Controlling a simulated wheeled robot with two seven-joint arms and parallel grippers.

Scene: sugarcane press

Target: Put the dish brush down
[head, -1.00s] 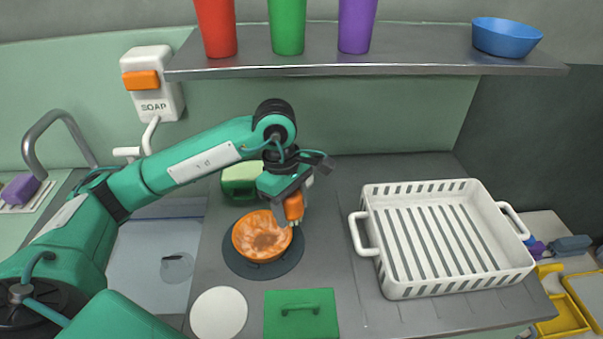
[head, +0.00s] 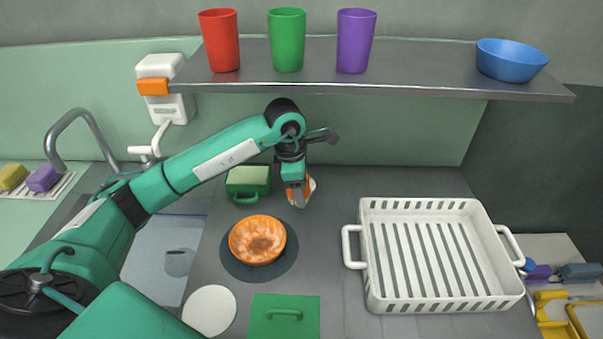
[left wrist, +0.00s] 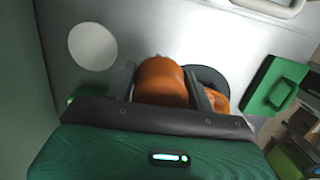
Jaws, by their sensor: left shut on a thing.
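My left gripper (head: 297,192) is shut on the orange dish brush (head: 290,190), over the counter behind the bowl and to its right. The brush's orange body (left wrist: 162,82) sits between the two fingers in the left wrist view. In the head view a white part shows beside the fingers; most of the brush is hidden, and I cannot tell whether it touches the counter. The orange bowl (head: 257,240), with brownish smears inside, rests on a round dark mat (head: 232,266). My right gripper is not in view.
A green holder with a pale sponge-like top (head: 248,182) stands left of the gripper. A white rack (head: 440,255) stands at the right. A white disc (head: 209,311) and a green lid (head: 284,318) lie in front. A shelf (head: 420,70) with cups hangs above.

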